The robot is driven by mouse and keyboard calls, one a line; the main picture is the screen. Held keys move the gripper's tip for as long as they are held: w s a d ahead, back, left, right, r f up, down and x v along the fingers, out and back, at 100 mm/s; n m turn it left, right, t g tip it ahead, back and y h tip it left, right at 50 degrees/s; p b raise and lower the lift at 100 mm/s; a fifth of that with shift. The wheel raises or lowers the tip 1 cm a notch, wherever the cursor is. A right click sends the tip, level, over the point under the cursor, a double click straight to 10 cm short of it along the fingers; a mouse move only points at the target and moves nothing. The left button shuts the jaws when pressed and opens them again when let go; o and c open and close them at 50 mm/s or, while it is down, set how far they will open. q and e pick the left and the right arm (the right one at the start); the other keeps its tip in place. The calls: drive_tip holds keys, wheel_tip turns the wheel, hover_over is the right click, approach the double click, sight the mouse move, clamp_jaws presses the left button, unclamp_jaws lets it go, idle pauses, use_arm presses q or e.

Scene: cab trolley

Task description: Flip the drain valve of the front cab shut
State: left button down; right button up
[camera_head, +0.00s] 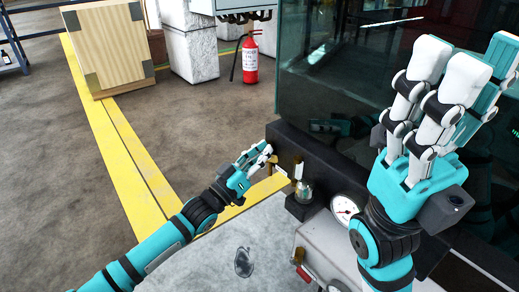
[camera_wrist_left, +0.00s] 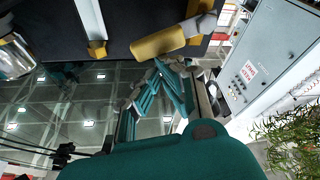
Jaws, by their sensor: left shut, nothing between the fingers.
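My left gripper (camera_head: 266,150) is shut and empty at the dark front beam of the cab. Its closed fingertips show in the left wrist view (camera_wrist_left: 165,75). A tan cylindrical part (camera_wrist_left: 160,42) with a grey end is close to these fingers. It looks like a valve handle, and it shows partly behind the fingers in the head view (camera_head: 270,166). I cannot tell whether they touch. A smaller brass part (camera_head: 298,171) sits to its right, above a clear bowl (camera_head: 304,192). My right gripper (camera_head: 468,62) is raised at the right, fingers spread and empty.
The dark cab glass (camera_head: 335,75) rises behind. A fire extinguisher (camera_head: 250,60) and a wooden panel (camera_head: 107,45) stand at the back. Grey floor (camera_head: 160,110) is open at left.

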use_arm(q)
drive_tip(key=shift+s+d+f+m+g+h, duration=0.2)
drive_tip(key=shift+f+m+g+h, duration=0.1)
drive_tip(key=shift+m, duration=0.65)
drive_tip(key=shift+s+d+f+m+g+h, duration=0.15)
drive_tip(key=shift+f+m+g+h, duration=0.15)
drive_tip(key=shift+m, duration=0.6)
drive_tip(key=shift+s+d+f+m+g+h, duration=0.1)
drive_tip(key=shift+s+f+m+g+h, duration=0.15)
drive_tip(key=shift+m, duration=0.7)
drive_tip(key=shift+f, duration=0.1)
